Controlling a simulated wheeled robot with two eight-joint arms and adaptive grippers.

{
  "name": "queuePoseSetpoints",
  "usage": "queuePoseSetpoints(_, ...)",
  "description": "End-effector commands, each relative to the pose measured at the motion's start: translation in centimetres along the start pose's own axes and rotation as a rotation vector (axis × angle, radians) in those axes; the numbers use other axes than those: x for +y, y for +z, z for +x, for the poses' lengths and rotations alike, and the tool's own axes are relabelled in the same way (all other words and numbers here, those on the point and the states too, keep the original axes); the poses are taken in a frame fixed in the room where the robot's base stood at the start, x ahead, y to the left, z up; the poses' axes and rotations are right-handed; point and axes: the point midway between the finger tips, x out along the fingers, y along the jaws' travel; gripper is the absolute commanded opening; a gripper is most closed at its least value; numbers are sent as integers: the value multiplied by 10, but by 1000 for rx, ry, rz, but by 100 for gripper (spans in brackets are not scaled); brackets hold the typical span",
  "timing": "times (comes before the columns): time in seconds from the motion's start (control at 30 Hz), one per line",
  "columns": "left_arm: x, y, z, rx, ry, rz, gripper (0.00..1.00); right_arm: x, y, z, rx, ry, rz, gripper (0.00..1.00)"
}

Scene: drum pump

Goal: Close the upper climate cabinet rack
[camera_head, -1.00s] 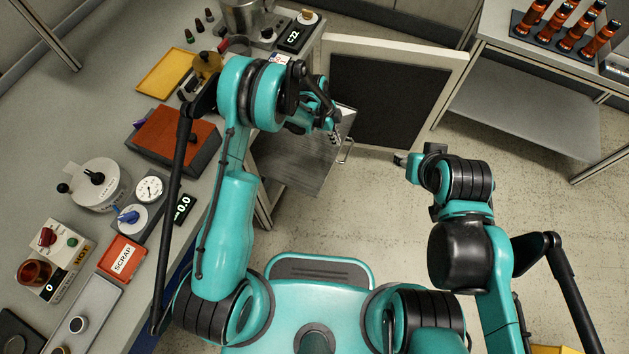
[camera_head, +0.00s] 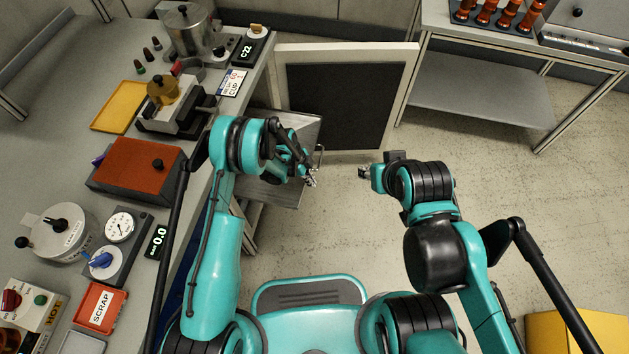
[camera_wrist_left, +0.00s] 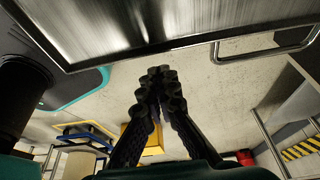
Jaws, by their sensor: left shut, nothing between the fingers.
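The climate cabinet rack (camera_head: 302,128) is a flat metal shelf pulled out from under the left bench, with a wire handle (camera_head: 321,156) on its front edge. In the left wrist view the rack (camera_wrist_left: 130,22) fills the top, and its handle (camera_wrist_left: 268,50) is at the upper right. My left gripper (camera_head: 311,180) is shut and empty, just outside the rack's front edge and apart from the handle. Its fingers (camera_wrist_left: 157,78) meet below the rack's edge in the wrist view. My right gripper (camera_head: 364,172) is out over the floor; its fingers are too small to judge. My left arm hides part of the rack.
The cabinet door (camera_head: 343,100), light-framed with a dark panel, stands open behind the rack. The left bench holds a red-topped box (camera_head: 135,165) and a metal pot (camera_head: 196,30). A side table (camera_head: 480,90) stands at the back right. The floor between is clear.

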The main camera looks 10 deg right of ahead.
Motion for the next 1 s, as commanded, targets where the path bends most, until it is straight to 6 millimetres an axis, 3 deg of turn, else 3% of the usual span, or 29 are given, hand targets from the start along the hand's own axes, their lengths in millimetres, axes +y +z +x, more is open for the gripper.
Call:
queuePoseSetpoints(0.13,0,12,-4,0,-1,0,0,0,3,5,0,0,0,40)
queuePoseSetpoints(0.6,0,19,-8,0,-1,-1,0,0,3,5,0,0,0,40)
queuePoseSetpoints(1.0,0,94,-34,0,0,-2,0,0,3,5,0,0,0,40)
